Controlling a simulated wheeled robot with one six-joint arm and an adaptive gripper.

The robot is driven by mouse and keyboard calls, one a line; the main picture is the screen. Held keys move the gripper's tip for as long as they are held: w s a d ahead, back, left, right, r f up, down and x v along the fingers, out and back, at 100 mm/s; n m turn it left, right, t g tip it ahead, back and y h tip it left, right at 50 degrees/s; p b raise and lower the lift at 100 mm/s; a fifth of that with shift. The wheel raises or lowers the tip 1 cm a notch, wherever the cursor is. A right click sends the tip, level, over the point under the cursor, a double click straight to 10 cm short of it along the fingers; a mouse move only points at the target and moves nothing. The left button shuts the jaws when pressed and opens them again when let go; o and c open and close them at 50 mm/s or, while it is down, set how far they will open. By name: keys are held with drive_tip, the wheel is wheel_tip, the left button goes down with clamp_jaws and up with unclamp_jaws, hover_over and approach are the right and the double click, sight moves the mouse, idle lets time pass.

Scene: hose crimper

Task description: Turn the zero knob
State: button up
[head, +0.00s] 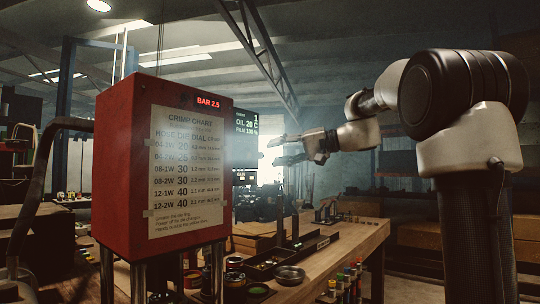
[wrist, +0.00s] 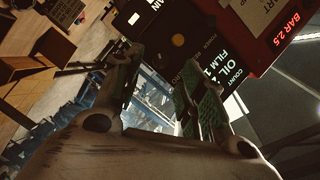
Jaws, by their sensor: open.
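The red crimper housing (head: 118,170) stands at the left in the head view, with a crimp chart on its front and a BAR 2.5 readout. A dark control box with a lit screen (head: 245,124) sits behind its right edge. In the wrist view the dark control box (wrist: 158,38) fills the upper middle, rotated, with a small amber round spot on it. I cannot tell which part is the zero knob. My gripper (head: 276,150) is open and empty in the air right of the control box. In the wrist view its fingers (wrist: 155,75) stand apart, pointing towards the box.
A wooden workbench (head: 345,236) runs below, with a black tray (head: 300,252), a metal bowl (head: 289,275) and several small coloured containers. A dark hose (head: 42,180) curves at the left. The air around my gripper looks clear in the head view.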

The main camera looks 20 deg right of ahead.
drive_tip(key=v, duration=0.8)
drive_tip(key=shift+d, duration=0.25)
drive_tip(key=shift+s, duration=0.15)
drive_tip(key=s+d+f+m+g+h, duration=0.1)
drive_tip(key=s+d+f+m+h, duration=0.15)
drive_tip(key=f, duration=0.75)
drive_tip(key=s+d+f+m+g+h, duration=0.1)
drive_tip(key=s+d+f+m+h, duration=0.2)
drive_tip(key=f, duration=0.6)
drive_tip(key=s+f+n+g+h, duration=0.1)
drive_tip(key=s+f+n+h, duration=0.2)
drive_tip(key=s+f, duration=0.4)
drive_tip(key=s+a+f+n+g+h, duration=0.1)
drive_tip(key=s+f+n+h, duration=0.3)
drive_tip(key=s, duration=1.1)
wheel_tip(320, 180, down, 3)
drive_tip(key=shift+f+g+h, duration=0.1)
drive_tip(key=shift+g+h, duration=0.2)
drive_tip(key=shift+h, duration=0.05)
